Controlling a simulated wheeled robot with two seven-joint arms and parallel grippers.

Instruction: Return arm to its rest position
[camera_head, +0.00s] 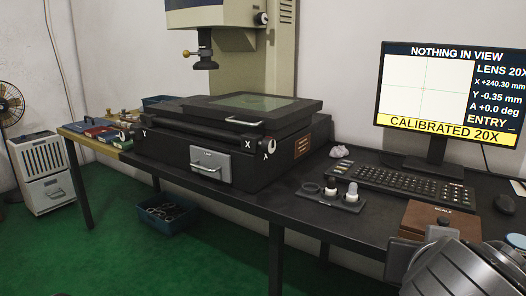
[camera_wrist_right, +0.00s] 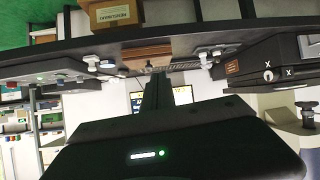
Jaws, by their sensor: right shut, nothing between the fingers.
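My right arm (camera_head: 465,268) shows at the lower right of the head view, in front of the desk's near edge. Its fingertips cannot be made out there. In the right wrist view the dark hand fills the bottom, and the narrow right gripper (camera_wrist_right: 157,92) points up the picture, shut and empty. The wrist view is upside down, with the desk (camera_wrist_right: 220,37) across its top. My left arm and gripper are not in view.
The desk (camera_head: 290,200) holds a measuring machine (camera_head: 205,135), a tray of small parts (camera_head: 335,196), a keyboard (camera_head: 400,185), a monitor (camera_head: 440,95) and a wooden box (camera_head: 430,222). A blue bin (camera_head: 168,212) of rings stands on the green floor. Floor before the desk is clear.

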